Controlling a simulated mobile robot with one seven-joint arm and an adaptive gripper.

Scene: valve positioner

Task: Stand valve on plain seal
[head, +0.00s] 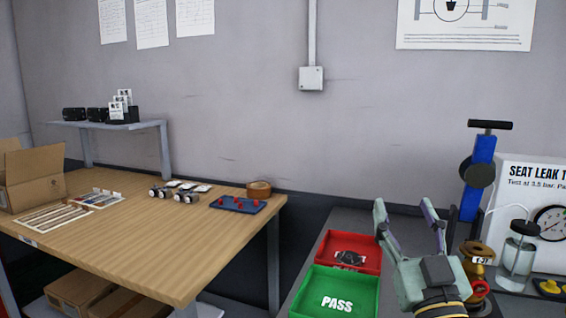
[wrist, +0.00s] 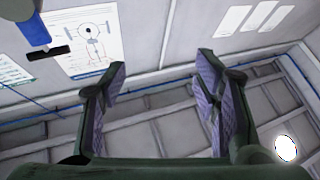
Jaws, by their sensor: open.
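A brass valve (head: 476,256) with a white tag and a red part stands on the dark bench at the right, just right of my gripper in the head view. My gripper's forearm side partly covers it. My gripper (head: 404,212) is raised above the bench, pointing up, its two fingers apart with nothing between them. In the wrist view my gripper (wrist: 160,78) is also open and empty, facing the wall and ceiling; no valve shows there. I cannot make out a plain seal for certain. Small yellow parts on a dark base (head: 552,288) sit at the far right edge.
A green PASS tray (head: 336,279) and a red tray (head: 333,245) holding a dark item lie left of my gripper. A blue pump (head: 480,175), a glass jar (head: 520,250) and a gauge panel (head: 520,190) crowd the right. A wooden table (head: 150,255) stands at left.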

